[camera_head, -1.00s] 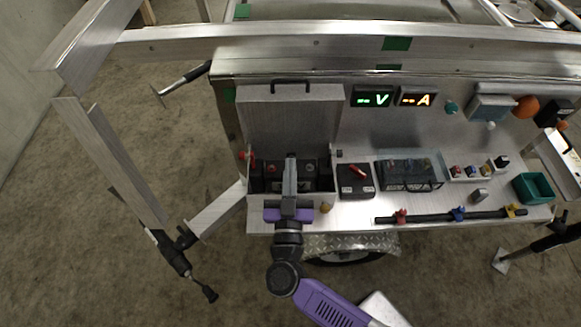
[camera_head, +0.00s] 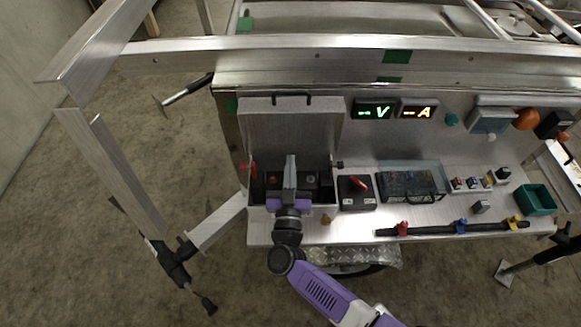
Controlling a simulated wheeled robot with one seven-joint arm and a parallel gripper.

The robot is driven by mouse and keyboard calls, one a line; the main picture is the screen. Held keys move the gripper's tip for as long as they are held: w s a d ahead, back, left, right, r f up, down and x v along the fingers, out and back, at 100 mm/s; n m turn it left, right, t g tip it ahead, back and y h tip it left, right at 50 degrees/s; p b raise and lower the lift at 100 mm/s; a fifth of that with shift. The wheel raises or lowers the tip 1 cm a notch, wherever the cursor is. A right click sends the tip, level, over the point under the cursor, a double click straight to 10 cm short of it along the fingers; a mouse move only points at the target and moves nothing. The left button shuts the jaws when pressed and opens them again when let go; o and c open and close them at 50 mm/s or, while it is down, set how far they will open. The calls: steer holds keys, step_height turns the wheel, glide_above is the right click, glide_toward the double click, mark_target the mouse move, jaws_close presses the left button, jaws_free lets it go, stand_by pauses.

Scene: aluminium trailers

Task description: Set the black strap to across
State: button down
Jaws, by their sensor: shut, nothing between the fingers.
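The open metal battery box (camera_head: 331,198) stands at the left end of the shelf, its lid (camera_head: 291,135) raised behind it. Dark batteries (camera_head: 311,182) with a red terminal lie inside. I cannot make out the black strap clearly; a small dark piece (camera_head: 337,165) at the box's right rear edge may be part of it, but I cannot tell. My gripper (camera_head: 290,159) is shut and empty, reaching over the middle of the box. Its fingers and purple body hide the middle of the batteries and part of the front wall.
A black switch box with a red handle (camera_head: 358,184) and a clear-covered panel (camera_head: 408,182) stand right of the box. A red item (camera_head: 248,169) is at its left edge. A black bar with coloured clips (camera_head: 455,229) runs along the shelf front. A teal bin (camera_head: 537,200) is far right.

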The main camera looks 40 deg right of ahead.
steer(key=shift+w+d+f, duration=0.15)
steer(key=shift+w+f, duration=0.05)
steer(key=shift+f, duration=0.15)
stand_by(0.5)
steer(key=b+v, duration=0.1)
steer(key=v, duration=0.6)
steer(key=shift+s+a+f, duration=0.1)
steer(key=shift+s+a, duration=0.1)
steer(key=shift+s, duration=0.1)
stand_by(0.3)
